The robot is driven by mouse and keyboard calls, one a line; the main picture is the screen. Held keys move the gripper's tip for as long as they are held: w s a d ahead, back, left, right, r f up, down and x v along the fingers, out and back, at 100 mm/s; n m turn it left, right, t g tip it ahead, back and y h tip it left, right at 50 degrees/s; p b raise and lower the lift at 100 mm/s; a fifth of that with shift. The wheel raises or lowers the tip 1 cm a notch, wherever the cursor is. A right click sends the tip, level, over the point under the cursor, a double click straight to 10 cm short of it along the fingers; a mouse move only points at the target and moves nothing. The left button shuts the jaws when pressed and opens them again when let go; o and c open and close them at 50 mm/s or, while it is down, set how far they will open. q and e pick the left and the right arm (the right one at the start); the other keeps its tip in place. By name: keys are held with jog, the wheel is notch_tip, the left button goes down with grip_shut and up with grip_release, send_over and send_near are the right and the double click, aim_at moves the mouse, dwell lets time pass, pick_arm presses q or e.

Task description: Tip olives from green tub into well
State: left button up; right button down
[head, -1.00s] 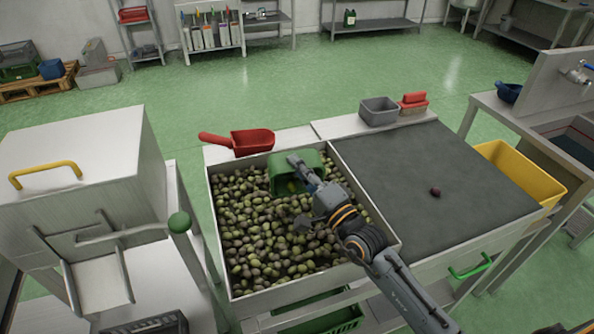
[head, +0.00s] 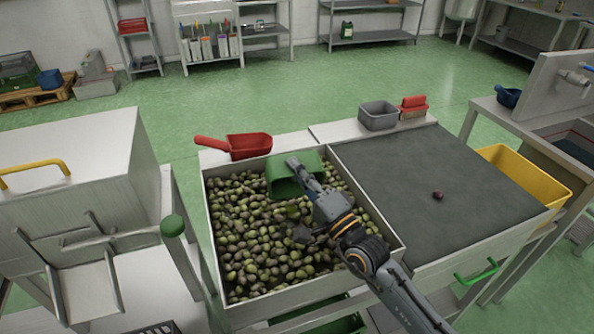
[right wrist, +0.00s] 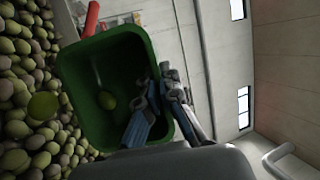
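The green tub (head: 283,180) is tilted over the well (head: 209,252), a pale-walled bin filled with green and dark olives (head: 250,235). My right gripper (head: 296,166) is shut on the tub's rim, one finger inside the wall and one outside. In the right wrist view the tub's inside (right wrist: 85,75) is nearly empty, with one green olive (right wrist: 107,100) in it. Another olive (right wrist: 43,105) shows large just outside the rim, above the heap. The tub's underside is hidden. My left gripper is not in view.
A red scoop (head: 248,145) lies on the ledge behind the well. A dark mat (head: 400,190) with one dark olive (head: 438,196) is to the right.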

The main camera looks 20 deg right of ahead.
jog(key=shift+r, duration=1.5)
notch_tip(320, 180, down, 4)
jog(key=shift+r, duration=0.55)
